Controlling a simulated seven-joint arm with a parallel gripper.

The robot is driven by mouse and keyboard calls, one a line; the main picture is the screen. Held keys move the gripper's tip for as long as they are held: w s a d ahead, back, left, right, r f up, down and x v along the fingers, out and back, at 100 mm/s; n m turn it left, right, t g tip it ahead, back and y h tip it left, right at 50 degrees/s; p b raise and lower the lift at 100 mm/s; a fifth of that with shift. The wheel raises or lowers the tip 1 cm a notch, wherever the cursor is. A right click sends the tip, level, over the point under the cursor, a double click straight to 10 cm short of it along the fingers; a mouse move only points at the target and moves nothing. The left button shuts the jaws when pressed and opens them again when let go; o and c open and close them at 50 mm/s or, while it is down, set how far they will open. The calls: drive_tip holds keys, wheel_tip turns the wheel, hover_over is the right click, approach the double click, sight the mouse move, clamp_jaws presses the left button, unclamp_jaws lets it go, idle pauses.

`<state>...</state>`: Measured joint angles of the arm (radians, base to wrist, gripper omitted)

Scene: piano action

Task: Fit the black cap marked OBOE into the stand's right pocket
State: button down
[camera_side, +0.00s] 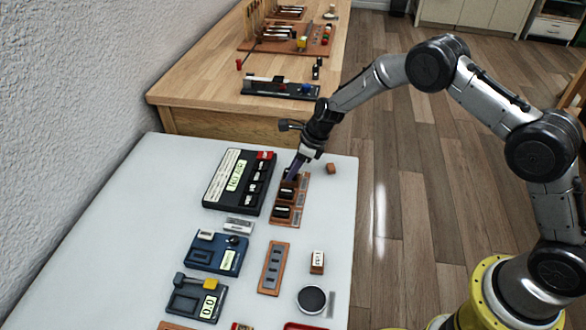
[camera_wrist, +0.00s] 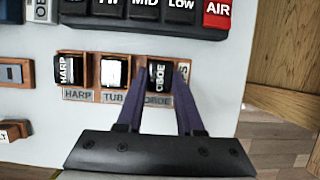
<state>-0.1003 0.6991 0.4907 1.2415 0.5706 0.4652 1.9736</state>
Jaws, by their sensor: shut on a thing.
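The wooden stand (camera_wrist: 88,56) has a row of pockets with plates reading HARP, TUB and OBOE in the wrist view; in the side view it (camera_side: 303,196) lies right of the black console. The black cap marked OBOE (camera_wrist: 157,75) is at the right pocket, above the OBOE plate. My gripper (camera_wrist: 160,92) is shut on this cap, one dark purple finger on each side. In the side view my gripper (camera_side: 291,178) points down at the stand's far end and partly hides the cap. Whether the cap is fully seated cannot be told.
A black HARP cap (camera_wrist: 66,70) sits in the left pocket, and a cap with a bright glare (camera_wrist: 114,72) in the middle one. The black console (camera_side: 238,181) is close on the left. A small brown block (camera_side: 331,168) lies to the right.

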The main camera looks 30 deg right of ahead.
idle(0.4)
drive_tip(key=shift+c, duration=2.3)
unclamp_jaws()
drive_tip(key=shift+r, duration=3.45)
